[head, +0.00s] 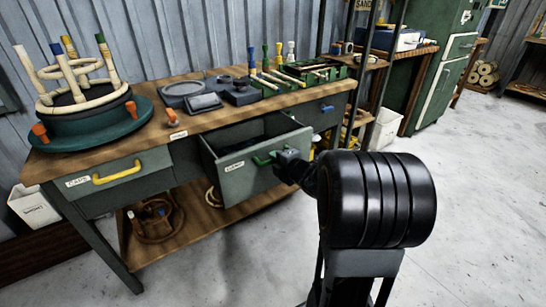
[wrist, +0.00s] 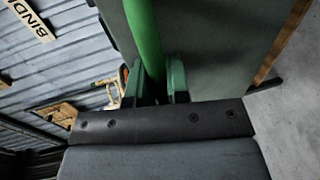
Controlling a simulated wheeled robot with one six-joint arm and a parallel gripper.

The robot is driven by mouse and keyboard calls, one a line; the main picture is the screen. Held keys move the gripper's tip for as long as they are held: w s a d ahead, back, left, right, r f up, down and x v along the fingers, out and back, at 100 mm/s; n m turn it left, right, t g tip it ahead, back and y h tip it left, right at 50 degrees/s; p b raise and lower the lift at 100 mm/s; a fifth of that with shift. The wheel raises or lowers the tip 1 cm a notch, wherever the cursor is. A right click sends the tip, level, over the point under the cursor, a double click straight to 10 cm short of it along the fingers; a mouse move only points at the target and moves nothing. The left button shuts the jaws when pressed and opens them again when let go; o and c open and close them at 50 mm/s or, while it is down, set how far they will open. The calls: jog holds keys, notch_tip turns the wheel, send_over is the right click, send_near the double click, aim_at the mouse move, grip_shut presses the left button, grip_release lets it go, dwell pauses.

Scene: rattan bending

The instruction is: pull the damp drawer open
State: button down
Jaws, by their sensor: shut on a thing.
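The damp drawer (head: 245,172) is the middle drawer of the workbench, with a grey-green front, a small white label and a green handle. It stands pulled out from the bench, and part of its dark inside shows. My gripper (head: 280,157) is at the right part of the green handle (head: 262,158). In the wrist view the green handle (wrist: 147,40) runs down between my gripper's two green-looking fingers (wrist: 158,85), which are shut on it. The drawer front (wrist: 210,40) fills the upper right there. My arm hides what lies behind it in the head view.
The left drawer (head: 115,182) with a yellow handle is shut. A drawer with a blue handle (head: 327,108) is at the right. The bench top (head: 190,125) carries a rattan frame (head: 75,80) on a round green stand and several tools. Open concrete floor (head: 460,190) lies to the right.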

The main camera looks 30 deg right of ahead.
jog(key=shift+s, duration=0.6)
jog(key=c, duration=1.1)
grip_release()
jog(key=shift+d, duration=0.1)
jog(key=b+v, duration=0.1)
jog(key=v, duration=1.2)
jog(key=shift+s, duration=0.4)
